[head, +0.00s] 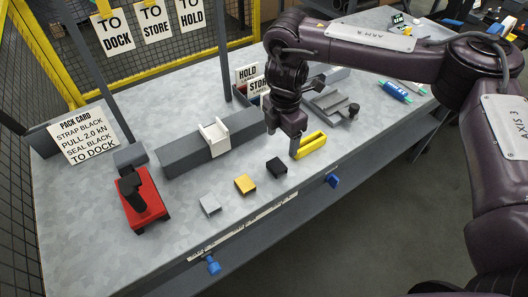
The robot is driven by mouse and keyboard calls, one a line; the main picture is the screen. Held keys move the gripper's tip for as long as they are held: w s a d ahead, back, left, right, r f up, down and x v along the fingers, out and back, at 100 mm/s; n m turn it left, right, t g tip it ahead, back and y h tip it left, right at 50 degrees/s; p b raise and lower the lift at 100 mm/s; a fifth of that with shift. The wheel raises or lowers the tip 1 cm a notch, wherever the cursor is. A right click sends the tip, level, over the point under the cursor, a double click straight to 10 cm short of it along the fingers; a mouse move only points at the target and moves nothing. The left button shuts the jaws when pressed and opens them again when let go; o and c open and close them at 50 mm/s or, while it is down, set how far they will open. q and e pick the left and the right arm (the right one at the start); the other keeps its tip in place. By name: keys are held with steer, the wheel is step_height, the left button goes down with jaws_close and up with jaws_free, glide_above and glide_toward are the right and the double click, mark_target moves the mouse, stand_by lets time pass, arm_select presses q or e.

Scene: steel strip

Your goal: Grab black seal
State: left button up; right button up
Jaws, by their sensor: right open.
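The black seal (276,168) is a small dark block lying on the grey steel bench (275,220), at the right end of a short row of small blocks. My right gripper (283,142) hangs pointing down, a little behind and above the black seal. It is open, and nothing shows between its fingers. The seal looks uncovered and apart from the gripper. My left gripper is not in the view.
A gold block (245,184) and a silver block (210,205) lie left of the seal. A yellow slotted piece (311,145) stands close on its right. Behind is a long grey block (184,156) with a white clip. A red tool (145,210) stands left.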

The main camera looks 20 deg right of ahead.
mark_target(280, 163)
steer(key=shift+s+d+f, duration=0.15)
steer(key=shift+d+f, duration=0.05)
steer(key=shift+f, duration=0.1)
steer(key=shift+s+f, duration=0.65)
steer(key=shift+s+a+f+p, duration=0.2)
steer(key=shift+f+p, duration=0.1)
steer(key=shift+f, duration=0.15)
steer(key=shift+s+a+f+p, duration=0.1)
steer(key=shift+a+f+p, duration=0.15)
steer(key=shift+f, duration=0.2)
steer(key=f, duration=0.2)
steer(key=shift+w+a+f+p, duration=0.1)
steer(key=shift+a+f+p, duration=0.1)
steer(key=shift+f+p, duration=0.15)
steer(key=shift+d+f, duration=0.1)
steer(key=shift+f, duration=0.3)
steer(key=c, duration=1.1)
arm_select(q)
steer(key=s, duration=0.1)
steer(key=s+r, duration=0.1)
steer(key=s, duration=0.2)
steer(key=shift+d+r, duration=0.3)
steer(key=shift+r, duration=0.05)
arm_select(e)
steer(key=shift+o, duration=0.2)
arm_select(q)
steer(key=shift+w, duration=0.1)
arm_select(e)
steer(key=shift+r, duration=0.15)
